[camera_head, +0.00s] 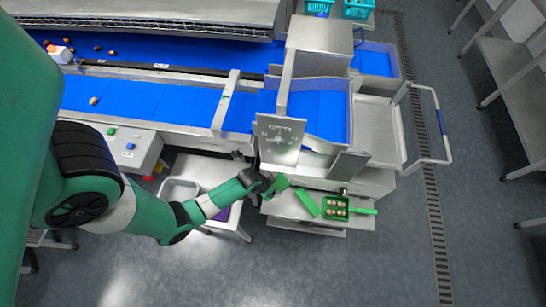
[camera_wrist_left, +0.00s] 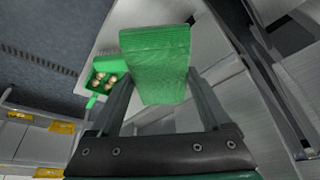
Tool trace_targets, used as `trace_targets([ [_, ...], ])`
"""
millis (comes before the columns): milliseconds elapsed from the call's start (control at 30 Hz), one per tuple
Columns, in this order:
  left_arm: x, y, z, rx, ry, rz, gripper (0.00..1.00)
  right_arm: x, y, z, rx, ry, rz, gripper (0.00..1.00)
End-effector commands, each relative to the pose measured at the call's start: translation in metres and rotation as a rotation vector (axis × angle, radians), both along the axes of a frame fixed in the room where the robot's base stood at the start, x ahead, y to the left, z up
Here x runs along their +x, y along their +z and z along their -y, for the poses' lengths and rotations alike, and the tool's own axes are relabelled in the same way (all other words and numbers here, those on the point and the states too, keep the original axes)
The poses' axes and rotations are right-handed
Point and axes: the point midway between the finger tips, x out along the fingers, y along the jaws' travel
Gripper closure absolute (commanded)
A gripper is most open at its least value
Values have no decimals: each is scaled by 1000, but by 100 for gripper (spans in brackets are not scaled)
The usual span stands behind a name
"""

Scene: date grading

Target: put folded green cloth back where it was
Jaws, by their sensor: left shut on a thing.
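The folded green cloth (camera_head: 280,184) is held in my left gripper (camera_head: 270,184), above the near side of the steel bench (camera_head: 283,208). In the left wrist view the cloth (camera_wrist_left: 157,62) is a thick, flat green block with its lower part between the two fingers. It hides part of the bench behind it. My left gripper is shut on it. My right gripper is in neither view.
A green tray (camera_head: 324,212) with several dates sits on the bench right of the cloth. A flat green piece (camera_head: 307,203) lies beside it, and a green handle-like piece (camera_head: 363,211) on its right. Blue conveyors (camera_head: 180,102) run behind.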

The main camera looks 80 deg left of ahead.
Motion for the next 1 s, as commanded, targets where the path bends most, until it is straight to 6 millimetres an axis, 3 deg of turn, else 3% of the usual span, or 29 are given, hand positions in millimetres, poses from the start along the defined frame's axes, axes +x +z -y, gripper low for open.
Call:
trace_targets([
  [33, 0, -21, 0, 0, 0, 1, 71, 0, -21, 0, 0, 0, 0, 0],
  [633, 0, -124, 0, 0, 0, 0, 71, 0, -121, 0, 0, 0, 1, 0],
  [700, 0, -134, 0, 0, 0, 0, 71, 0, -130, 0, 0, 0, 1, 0],
  [1000, 0, -148, 0, 0, 0, 0, 71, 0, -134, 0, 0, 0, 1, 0],
])
